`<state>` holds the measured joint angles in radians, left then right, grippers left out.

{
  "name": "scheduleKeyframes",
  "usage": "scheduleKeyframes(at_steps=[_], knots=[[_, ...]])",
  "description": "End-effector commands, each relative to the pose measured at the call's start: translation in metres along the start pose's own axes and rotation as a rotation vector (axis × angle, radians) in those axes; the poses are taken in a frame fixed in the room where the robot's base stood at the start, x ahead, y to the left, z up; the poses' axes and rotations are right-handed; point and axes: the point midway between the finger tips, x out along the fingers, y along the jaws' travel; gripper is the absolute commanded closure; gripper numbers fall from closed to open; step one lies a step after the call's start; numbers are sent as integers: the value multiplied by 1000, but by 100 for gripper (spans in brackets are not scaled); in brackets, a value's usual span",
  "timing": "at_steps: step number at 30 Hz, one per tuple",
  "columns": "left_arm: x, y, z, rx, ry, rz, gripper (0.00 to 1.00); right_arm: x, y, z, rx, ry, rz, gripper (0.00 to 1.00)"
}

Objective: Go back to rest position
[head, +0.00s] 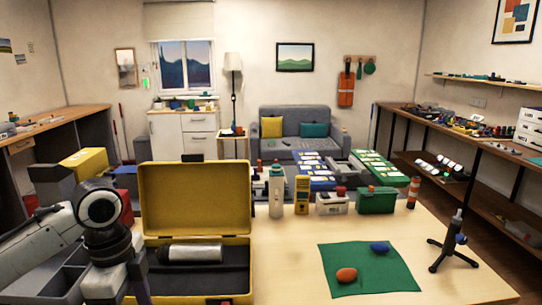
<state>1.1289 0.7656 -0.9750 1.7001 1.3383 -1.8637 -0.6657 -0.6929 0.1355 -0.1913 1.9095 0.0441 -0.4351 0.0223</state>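My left arm comes in from the left edge as a pale link, with a dark round joint beside the yellow case (195,200). From that joint the arm runs down and leaves the picture at the bottom. I cannot see the fingers of my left gripper. My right arm and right gripper do not show. The yellow case stands open on the table (290,260), its lid upright. A silver cylinder (192,252) lies in its dark interior.
A green cloth (395,280) holds an orange lump (346,274) and a blue lump (379,247). A small black tripod (440,245) stands to its right. A white bottle (276,190), yellow meter (302,195) and green box (376,201) line the back edge. Between case and cloth the table is clear.

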Motion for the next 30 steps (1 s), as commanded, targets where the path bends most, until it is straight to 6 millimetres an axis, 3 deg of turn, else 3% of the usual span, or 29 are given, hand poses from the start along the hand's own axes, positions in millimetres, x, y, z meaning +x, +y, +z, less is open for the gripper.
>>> scheduleKeyframes(at_steps=[11,21,25,30], knots=[[81,-2,-60,-105,170,-68,36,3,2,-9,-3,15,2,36],[187,23,-135,-417,490,-164,36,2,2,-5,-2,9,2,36],[221,40,-144,-597,602,-207,36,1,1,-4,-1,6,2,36],[260,73,-130,-842,696,-280,36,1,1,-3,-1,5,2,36]])
